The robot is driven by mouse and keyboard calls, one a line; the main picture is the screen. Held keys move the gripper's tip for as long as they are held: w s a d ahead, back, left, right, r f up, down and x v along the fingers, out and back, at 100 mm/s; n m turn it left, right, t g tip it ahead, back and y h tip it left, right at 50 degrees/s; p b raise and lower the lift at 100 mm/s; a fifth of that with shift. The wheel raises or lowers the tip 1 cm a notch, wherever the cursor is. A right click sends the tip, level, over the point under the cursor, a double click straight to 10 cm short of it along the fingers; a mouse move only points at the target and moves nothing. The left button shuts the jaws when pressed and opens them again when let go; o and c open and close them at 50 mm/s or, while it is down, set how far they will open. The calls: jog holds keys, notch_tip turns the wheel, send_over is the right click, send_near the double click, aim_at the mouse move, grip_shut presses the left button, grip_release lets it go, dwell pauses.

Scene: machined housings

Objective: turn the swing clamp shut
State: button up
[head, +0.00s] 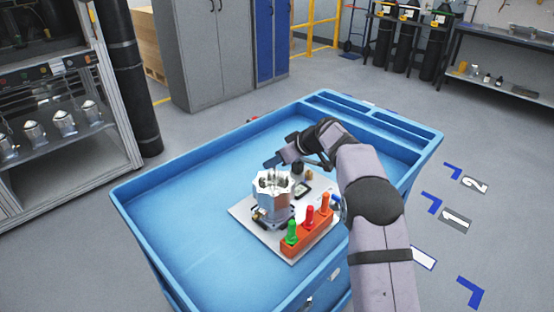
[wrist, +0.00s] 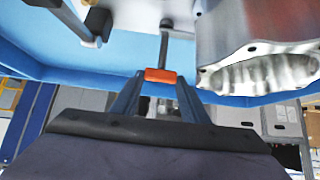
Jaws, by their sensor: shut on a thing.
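The swing clamp shows in the wrist view as a thin grey arm (wrist: 164,45) ending in an orange-red grip. My gripper (wrist: 160,88) is shut on that orange-red grip (wrist: 160,75), with one finger on each side. The ribbed silver housing (head: 272,187) stands upright on a pale plate (head: 243,211). It also shows close by at the right of the wrist view (wrist: 250,30).
An orange block (head: 307,238) with green, red and orange pegs stands at the plate's front right. A dark post with a blue bar (wrist: 70,18) is at the wrist view's upper left. The blue cart tray (head: 180,222) is bare left of the plate; its raised rim surrounds everything.

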jog(key=n+p, duration=0.1)
jog(key=n+g+y+p, duration=0.1)
jog(key=p, duration=0.1)
jog(key=shift+w+d+r+n+g+p, duration=0.1)
jog(key=shift+w+r+n+g+p, duration=0.05)
jog(key=shift+n+g+p, duration=0.2)
jog(key=o, duration=0.8)
jog(key=shift+c, duration=0.2)
jog(key=shift+d, duration=0.15)
